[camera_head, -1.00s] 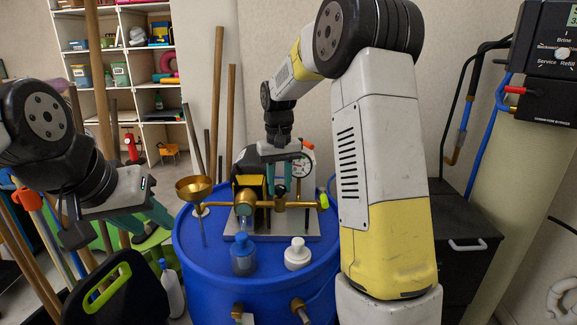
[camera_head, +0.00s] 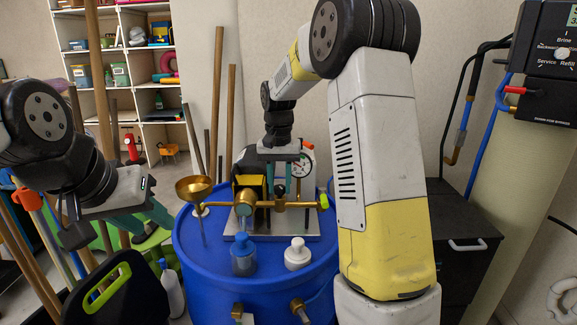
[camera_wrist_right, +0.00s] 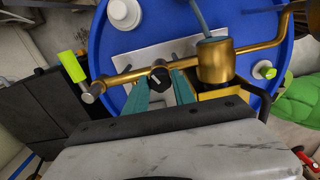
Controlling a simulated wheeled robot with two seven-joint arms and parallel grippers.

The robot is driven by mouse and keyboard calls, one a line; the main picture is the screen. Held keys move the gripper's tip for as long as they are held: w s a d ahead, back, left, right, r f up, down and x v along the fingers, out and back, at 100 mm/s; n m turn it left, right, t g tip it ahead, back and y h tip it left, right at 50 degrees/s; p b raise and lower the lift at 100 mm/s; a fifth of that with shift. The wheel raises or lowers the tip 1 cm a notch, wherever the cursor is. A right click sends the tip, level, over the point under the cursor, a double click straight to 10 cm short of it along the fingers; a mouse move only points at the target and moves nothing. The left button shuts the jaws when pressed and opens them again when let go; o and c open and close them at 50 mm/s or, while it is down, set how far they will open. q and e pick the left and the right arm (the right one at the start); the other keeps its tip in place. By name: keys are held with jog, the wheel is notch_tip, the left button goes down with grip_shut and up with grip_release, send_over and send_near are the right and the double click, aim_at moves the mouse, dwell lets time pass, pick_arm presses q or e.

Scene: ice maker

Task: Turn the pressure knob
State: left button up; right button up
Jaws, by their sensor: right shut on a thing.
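The pressure knob (camera_wrist_right: 160,77) is black with a white mark and sits on the brass pipe (camera_wrist_right: 130,74). In the right wrist view it lies between the tips of my right gripper's teal fingers (camera_wrist_right: 161,86). In the head view the knob (camera_head: 281,190) is small and dark, below the pressure gauge (camera_head: 303,164). My right gripper (camera_head: 282,184) reaches down from above and is shut on the knob. My left gripper (camera_head: 140,228) hangs at the left, away from the drum, open and empty; one of its fingers is partly hidden.
The blue drum (camera_head: 205,250) carries a metal plate, a brass funnel (camera_head: 194,186), a blue-capped bottle (camera_head: 243,256) and a white-capped fitting (camera_head: 297,254). Wooden poles (camera_head: 217,90) stand behind. A black chair-like object (camera_head: 122,295) is at the lower left, a dark cabinet (camera_head: 465,240) at the right.

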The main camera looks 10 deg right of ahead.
jog(key=shift+m, duration=0.9)
jog(key=shift+m, duration=0.9)
jog(key=shift+m, duration=0.9)
jog(key=o, duration=0.9)
